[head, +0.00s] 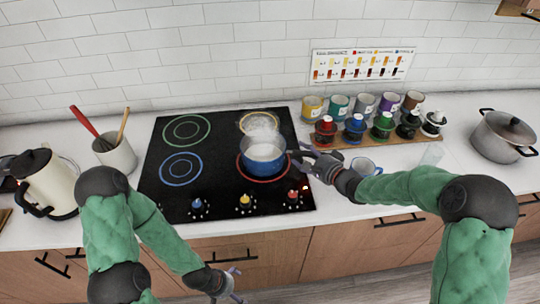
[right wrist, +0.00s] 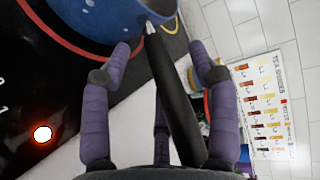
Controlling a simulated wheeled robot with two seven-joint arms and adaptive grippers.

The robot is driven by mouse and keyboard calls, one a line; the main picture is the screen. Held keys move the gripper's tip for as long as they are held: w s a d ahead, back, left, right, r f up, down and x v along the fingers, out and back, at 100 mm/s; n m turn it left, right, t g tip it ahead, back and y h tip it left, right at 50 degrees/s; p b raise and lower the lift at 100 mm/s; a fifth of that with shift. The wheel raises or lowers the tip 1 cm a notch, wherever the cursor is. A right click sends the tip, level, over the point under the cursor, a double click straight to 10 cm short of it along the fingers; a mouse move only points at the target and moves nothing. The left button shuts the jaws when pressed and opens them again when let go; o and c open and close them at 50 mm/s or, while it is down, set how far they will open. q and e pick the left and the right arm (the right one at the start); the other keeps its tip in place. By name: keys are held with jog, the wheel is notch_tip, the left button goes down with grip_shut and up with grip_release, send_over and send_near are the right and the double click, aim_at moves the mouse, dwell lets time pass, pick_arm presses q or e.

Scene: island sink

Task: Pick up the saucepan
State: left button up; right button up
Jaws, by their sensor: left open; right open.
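The blue saucepan (head: 264,157) sits on the red-ringed burner of the black cooktop, with whitish contents and steam above it. Its blue wall (right wrist: 95,22) fills the top of the right wrist view, and its black handle (right wrist: 172,95) runs down toward my palm. My right gripper (head: 308,160) is at the handle, beside the pan's right side. In the right wrist view its purple fingers (right wrist: 165,62) are open, spread on both sides of the handle. My left gripper (head: 230,288) is open and empty, low in front of the counter drawers.
The cooktop (head: 222,195) has knobs along its front and a glowing red light. Right of it are a rack of jars (head: 384,128), a cup (head: 364,166) and a grey pot (head: 503,137). A kettle (head: 45,183) and utensil crock (head: 117,157) stand left.

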grip_shut()
jog(key=shift+w+r, duration=0.1)
jog(key=shift+r, duration=0.05)
jog(key=shift+r, duration=0.15)
